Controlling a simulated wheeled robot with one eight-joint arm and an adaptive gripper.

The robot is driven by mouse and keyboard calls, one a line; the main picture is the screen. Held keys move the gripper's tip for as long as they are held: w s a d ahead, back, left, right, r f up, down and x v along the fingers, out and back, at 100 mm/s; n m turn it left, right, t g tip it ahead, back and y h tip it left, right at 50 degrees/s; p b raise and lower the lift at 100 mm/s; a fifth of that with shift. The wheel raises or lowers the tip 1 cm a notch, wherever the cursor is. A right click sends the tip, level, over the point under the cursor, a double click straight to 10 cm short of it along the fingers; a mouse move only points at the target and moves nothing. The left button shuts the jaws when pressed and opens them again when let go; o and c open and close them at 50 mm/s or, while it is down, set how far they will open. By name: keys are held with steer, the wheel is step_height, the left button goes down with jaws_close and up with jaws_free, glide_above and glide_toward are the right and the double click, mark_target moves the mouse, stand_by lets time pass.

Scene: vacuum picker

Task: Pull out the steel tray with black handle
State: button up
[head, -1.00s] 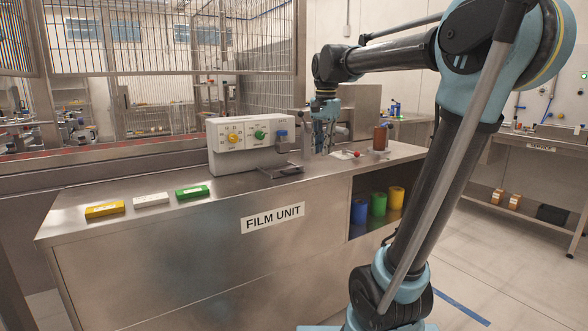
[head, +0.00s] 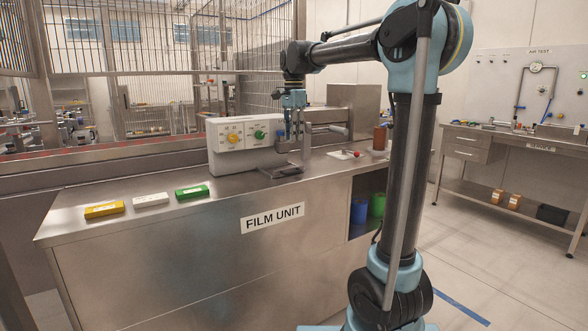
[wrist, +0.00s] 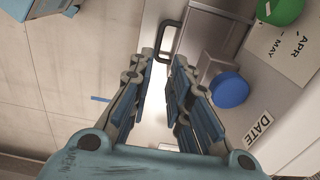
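The steel tray (wrist: 205,32) is in the upper middle of the wrist view, with its black handle (wrist: 164,38) standing at its left end. In the head view, a steel tray part (head: 279,172) shows low at the right end of the white machine (head: 236,160); its handle is not clear there. My gripper (wrist: 163,57) is open and empty. In the wrist view the handle appears just beyond and between its fingertips; I cannot tell whether they touch it. In the head view my gripper (head: 293,137) points down by the machine's right end.
A block with a blue knob (wrist: 229,90) is close to the right finger. The bench (head: 150,232) holds yellow (head: 104,210), white (head: 151,200) and green (head: 192,192) boxes to the left. A brown cylinder (head: 380,138) stands to the right. Open floor lies left in the wrist view.

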mark_target(285, 170)
step_height(285, 170, down, 12)
steer(key=shift+f, duration=0.2)
stand_by(0.4)
jaws_close()
